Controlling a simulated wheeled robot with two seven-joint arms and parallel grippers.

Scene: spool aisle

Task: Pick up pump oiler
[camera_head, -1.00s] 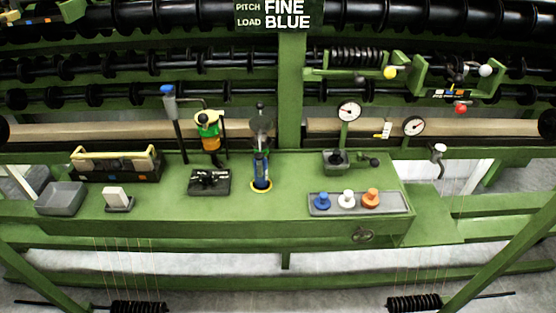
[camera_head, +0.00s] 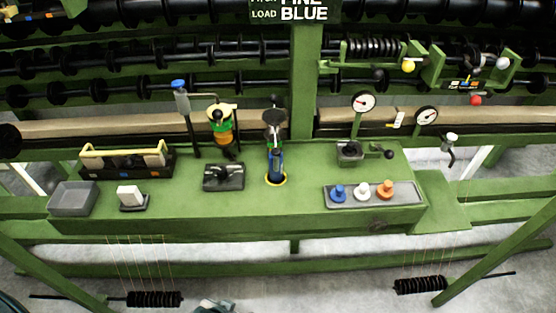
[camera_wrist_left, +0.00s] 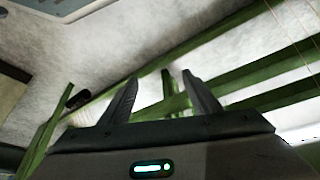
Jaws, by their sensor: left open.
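A slim blue can (camera_head: 276,163) with a dark grey top stands upright in a yellow ring on the green bench. It looks like the pump oiler, though I cannot be sure. Neither tool shows in that view. My right gripper is not in view.
The green bench (camera_head: 300,195) holds a grey bin (camera_head: 73,198), a black block (camera_head: 223,177), and a tray (camera_head: 405,192) with blue, white and orange knobs. A blue-topped post (camera_head: 181,105) and gauges (camera_head: 363,102) stand at the back. Bare bench lies before the can.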

